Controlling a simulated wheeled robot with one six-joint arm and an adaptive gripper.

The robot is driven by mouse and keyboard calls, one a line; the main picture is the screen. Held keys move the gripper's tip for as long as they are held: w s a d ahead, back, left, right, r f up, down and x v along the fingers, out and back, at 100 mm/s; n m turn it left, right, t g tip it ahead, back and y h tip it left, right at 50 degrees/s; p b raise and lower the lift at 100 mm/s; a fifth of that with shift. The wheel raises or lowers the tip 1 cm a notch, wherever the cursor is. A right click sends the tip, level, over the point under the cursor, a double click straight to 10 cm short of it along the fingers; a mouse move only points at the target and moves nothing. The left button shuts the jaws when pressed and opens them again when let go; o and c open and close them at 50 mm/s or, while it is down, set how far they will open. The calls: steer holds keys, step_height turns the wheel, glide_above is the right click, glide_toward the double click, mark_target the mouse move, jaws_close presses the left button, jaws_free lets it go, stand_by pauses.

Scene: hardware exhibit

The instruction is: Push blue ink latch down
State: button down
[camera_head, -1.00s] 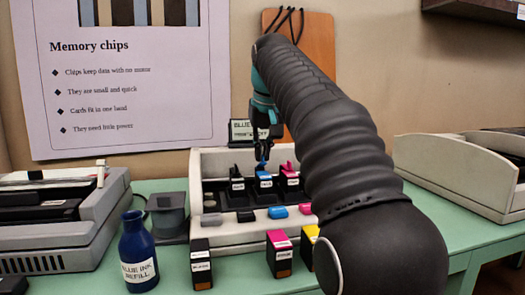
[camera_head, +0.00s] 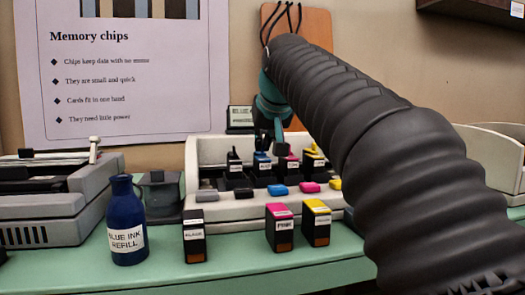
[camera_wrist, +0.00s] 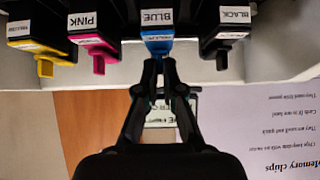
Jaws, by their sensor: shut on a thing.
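The blue ink cartridge (camera_head: 262,168) stands in the printer's row of cartridges, between the black and pink ones. In the wrist view its BLUE label (camera_wrist: 157,16) shows, with the blue latch (camera_wrist: 157,46) sticking out below it. My gripper (camera_wrist: 159,68) is shut on the end of this latch, its two black fingertips close together. In the head view my gripper (camera_head: 269,147) is at the back of the blue cartridge, and the latch is mostly hidden there.
The pink cartridge latch (camera_wrist: 98,62) and black cartridge latch (camera_wrist: 221,60) are close on either side. A blue ink refill bottle (camera_head: 127,225) and loose black (camera_head: 194,238), pink (camera_head: 279,228) and yellow (camera_head: 316,224) cartridges stand in front on the green table (camera_head: 235,272).

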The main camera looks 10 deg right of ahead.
steer(key=shift+s+f+t, duration=0.2)
steer(key=shift+t, duration=0.4)
steer(key=shift+f, duration=0.1)
steer(key=c, duration=1.3)
jaws_free()
steer(key=v, duration=1.2)
steer(key=shift+s+f, duration=0.1)
steer(key=shift+a, duration=0.1)
